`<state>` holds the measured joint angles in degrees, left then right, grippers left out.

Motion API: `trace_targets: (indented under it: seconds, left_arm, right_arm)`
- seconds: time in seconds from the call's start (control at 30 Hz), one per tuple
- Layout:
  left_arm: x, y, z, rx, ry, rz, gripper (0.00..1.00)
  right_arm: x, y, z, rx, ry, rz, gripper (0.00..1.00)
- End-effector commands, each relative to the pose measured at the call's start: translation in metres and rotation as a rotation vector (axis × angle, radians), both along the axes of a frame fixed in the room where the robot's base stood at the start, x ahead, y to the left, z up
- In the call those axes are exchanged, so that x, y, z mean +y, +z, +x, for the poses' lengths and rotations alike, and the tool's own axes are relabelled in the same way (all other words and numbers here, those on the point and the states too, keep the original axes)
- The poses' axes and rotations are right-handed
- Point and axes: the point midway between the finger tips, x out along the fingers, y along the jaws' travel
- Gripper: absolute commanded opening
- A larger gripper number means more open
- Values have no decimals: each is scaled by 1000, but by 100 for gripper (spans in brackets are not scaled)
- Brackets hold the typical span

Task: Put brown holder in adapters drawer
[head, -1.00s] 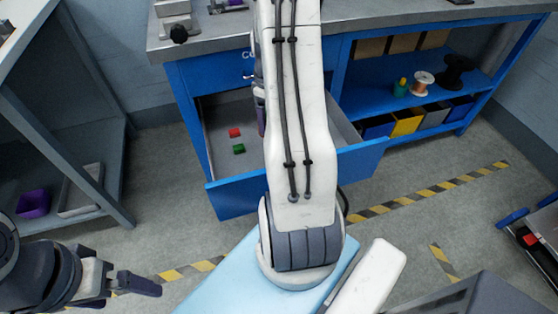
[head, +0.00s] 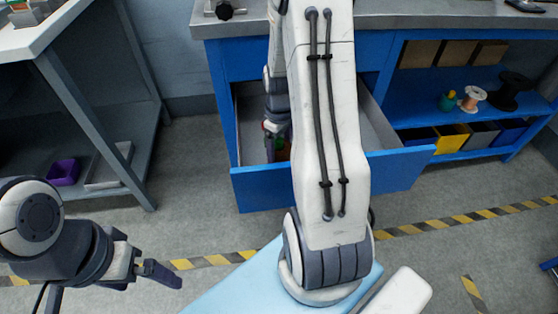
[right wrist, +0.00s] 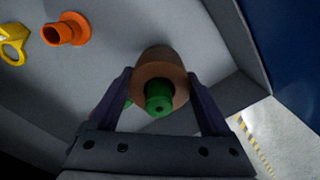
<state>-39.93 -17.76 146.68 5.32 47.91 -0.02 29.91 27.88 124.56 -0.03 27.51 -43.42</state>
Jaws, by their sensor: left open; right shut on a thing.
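The brown holder (right wrist: 160,66) is a round piece between the fingers of my right gripper (right wrist: 160,88), which is shut on it. A green piece (right wrist: 159,98) shows at the holder's middle; I cannot tell whether it is inside it. In the head view my right gripper (head: 275,127) is over or in the open blue drawer (head: 262,188), partly hidden by my arm. The wrist view shows grey drawer floor (right wrist: 95,70) and walls around the holder. My left gripper (head: 150,272) is open and empty at lower left, away from the drawer.
An orange flanged piece (right wrist: 66,29) and a yellow ring-shaped piece (right wrist: 13,43) lie in the drawer, left of the holder. Spools (head: 472,98) and bins (head: 450,138) fill the shelves to the right. A grey shelf unit with a purple bin (head: 64,172) stands at left.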

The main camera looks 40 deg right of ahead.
Motion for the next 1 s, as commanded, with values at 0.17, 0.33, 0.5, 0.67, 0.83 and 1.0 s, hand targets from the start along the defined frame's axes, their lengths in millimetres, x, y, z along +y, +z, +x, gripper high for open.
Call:
trace_targets:
  seconds: [0.17, 0.33, 0.5, 0.67, 0.83, 1.0]
  left_arm:
    - [0, -8, 0, 0, 0, 0, 100]
    - [0, -18, 0, 0, 0, 0, 100]
    - [0, -17, 0, 0, 0, 0, 100]
    - [0, -18, 0, 0, 0, 0, 100]
    - [0, -18, 0, 0, 0, 0, 100]
    - [0, -17, 0, 0, 0, 0, 100]
  right_arm:
    - [2, -17, 0, 2, -1, 1, 12]
    - [1, -41, 0, 2, -1, 1, 12]
    - [1, -40, 0, -1, -1, -1, 12]
    - [1, -42, 0, -1, -1, -1, 12]
    - [1, -43, 0, 0, -1, 0, 100]
    - [1, -43, 0, 0, -1, 0, 100]
